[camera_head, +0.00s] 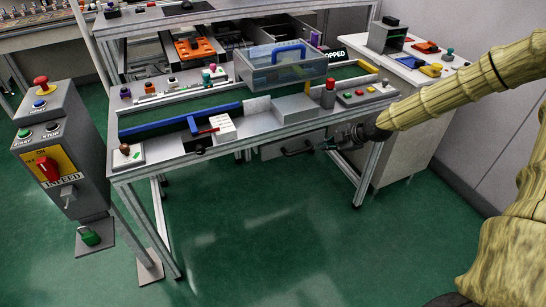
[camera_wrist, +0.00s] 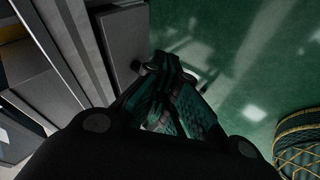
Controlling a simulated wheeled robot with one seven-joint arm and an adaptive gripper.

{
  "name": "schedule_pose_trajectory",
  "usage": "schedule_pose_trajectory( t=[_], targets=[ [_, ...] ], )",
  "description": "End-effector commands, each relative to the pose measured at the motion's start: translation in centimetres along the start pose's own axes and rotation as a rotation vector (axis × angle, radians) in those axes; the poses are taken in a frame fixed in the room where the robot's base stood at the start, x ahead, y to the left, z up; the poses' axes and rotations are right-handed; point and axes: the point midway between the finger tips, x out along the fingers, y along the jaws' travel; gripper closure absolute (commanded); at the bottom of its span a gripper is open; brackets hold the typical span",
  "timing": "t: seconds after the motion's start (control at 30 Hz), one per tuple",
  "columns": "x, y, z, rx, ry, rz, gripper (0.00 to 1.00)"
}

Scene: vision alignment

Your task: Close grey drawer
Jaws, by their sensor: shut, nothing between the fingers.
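The grey drawer (camera_head: 274,150) is under the right part of the workbench, with a dark handle on its front. How far it stands out is hard to tell. My gripper (camera_head: 328,145) is just right of the drawer's front, below the table edge, with its fingers pointing left. In the wrist view my gripper (camera_wrist: 172,62) is shut and empty, its fingertips close to the edge of a grey panel (camera_wrist: 118,45) that looks like the drawer. Whether they touch it cannot be told.
The workbench (camera_head: 150,167) carries a clear blue-tinted box (camera_head: 280,70), a red-topped cylinder (camera_head: 328,93) and a button panel (camera_head: 366,94). A bench leg (camera_head: 369,172) stands close to my gripper. A grey control post (camera_head: 68,150) is at left. Green floor in front is clear.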

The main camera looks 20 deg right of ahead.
Motion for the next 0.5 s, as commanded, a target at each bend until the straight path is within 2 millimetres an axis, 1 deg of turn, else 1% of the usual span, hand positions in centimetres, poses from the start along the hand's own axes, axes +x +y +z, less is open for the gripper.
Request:
schedule_pose_trajectory(
  t=[0.03,0.27,0.5],
  targets=[
    [0.9,-0.9,-0.5,-0.008,0.002,0.008,1.00],
    [3.6,-3.5,-2.4,-0.039,0.042,0.083,1.00],
    [4.6,-3.8,-3.5,-0.217,0.127,0.226,1.00]
  ],
)
